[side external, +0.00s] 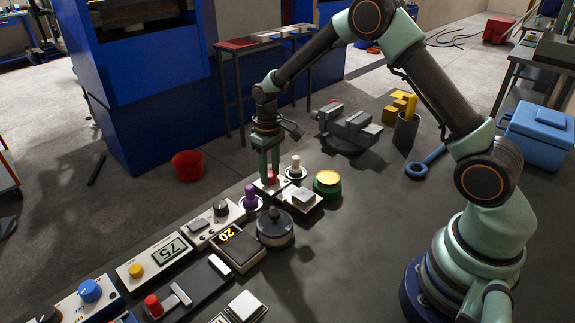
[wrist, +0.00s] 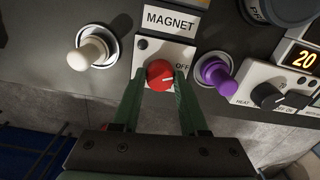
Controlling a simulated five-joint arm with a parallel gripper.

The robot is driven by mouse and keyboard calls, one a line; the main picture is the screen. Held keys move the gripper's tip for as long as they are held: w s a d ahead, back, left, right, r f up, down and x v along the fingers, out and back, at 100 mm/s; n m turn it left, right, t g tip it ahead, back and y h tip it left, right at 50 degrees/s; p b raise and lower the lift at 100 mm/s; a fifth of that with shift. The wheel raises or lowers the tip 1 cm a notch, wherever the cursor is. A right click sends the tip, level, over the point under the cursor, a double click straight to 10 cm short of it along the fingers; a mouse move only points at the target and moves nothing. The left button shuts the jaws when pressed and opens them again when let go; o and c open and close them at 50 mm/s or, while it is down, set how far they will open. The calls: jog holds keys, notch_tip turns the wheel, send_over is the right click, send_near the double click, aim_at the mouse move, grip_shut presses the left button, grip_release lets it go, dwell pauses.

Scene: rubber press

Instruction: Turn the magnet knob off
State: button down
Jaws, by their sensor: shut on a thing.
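The magnet knob (wrist: 160,74) is a red round knob on a white plate (wrist: 177,54) under a "MAGNET" label (wrist: 171,20). A light mark on the knob points right, toward the "OFF" print (wrist: 182,67). My gripper (wrist: 159,90) has its two green fingers on either side of the knob and is shut on it. In the side external view my gripper (side external: 269,176) points down at the panel, and the red knob (side external: 271,179) shows between its fingertips, partly hidden.
A white joystick (wrist: 91,49) stands left of the knob and a purple one (wrist: 215,74) right, both close to the fingers. A black heat knob (wrist: 267,96) lies farther right. A green-rimmed yellow button (side external: 327,181) and a vise (side external: 349,128) stand on the bench nearby.

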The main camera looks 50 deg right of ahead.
aim_at(270, 173)
jog(key=shift+s+d+f+n, duration=0.15)
jog(key=shift+d+n, duration=0.1)
jog(key=shift+n, duration=0.35)
jog(key=shift+c, duration=2.2)
grip_release()
jog(key=shift+a, duration=0.1)
jog(key=shift+r, duration=0.65)
notch_tip(270, 173, up, 11)
jog(key=shift+w, duration=0.2)
